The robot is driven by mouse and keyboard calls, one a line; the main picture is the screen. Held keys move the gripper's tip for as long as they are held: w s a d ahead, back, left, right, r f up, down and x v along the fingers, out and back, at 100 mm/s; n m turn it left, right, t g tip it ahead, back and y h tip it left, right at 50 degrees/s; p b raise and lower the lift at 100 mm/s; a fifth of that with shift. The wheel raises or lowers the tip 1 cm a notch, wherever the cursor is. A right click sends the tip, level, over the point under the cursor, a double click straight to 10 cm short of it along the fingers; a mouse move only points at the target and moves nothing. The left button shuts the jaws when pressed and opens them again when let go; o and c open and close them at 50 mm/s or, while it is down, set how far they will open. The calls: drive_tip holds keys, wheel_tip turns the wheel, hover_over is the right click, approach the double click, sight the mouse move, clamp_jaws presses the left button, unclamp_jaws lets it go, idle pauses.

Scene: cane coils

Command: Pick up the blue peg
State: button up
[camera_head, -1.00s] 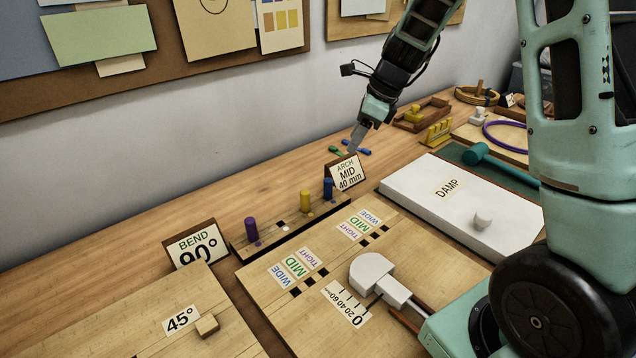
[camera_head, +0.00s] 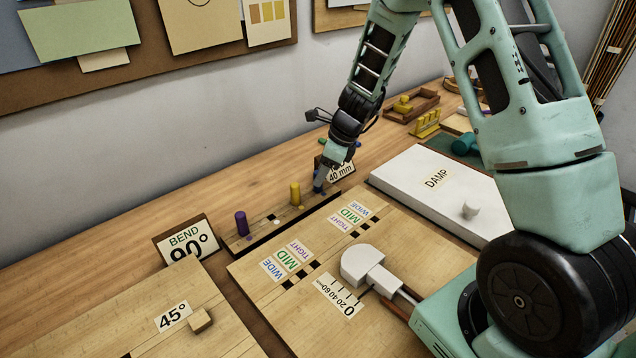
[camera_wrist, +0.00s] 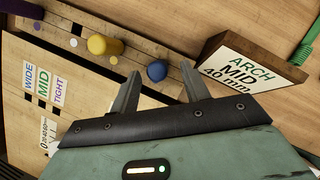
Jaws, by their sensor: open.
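The blue peg (camera_wrist: 157,71) stands in the wooden peg rack (camera_head: 262,236), at its right end. In the wrist view its round top shows between the tips of my gripper (camera_wrist: 158,82). The two fingers are apart, one on each side of the peg, and I cannot tell whether either touches it. In the head view my gripper (camera_head: 320,180) is over the right end of the rack and hides most of the blue peg.
A yellow peg (camera_head: 295,194) and a purple peg (camera_head: 241,223) stand in the same rack. The "ARCH MID 40 mm" sign (camera_wrist: 251,62) stands close to the right of my gripper. The marked board (camera_head: 300,262) lies in front, the white DAMP slab (camera_head: 425,195) to the right.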

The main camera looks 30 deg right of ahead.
sight(314, 188)
drive_tip(key=shift+x, duration=1.85)
drive_tip(key=shift+s, duration=0.1)
clamp_jaws()
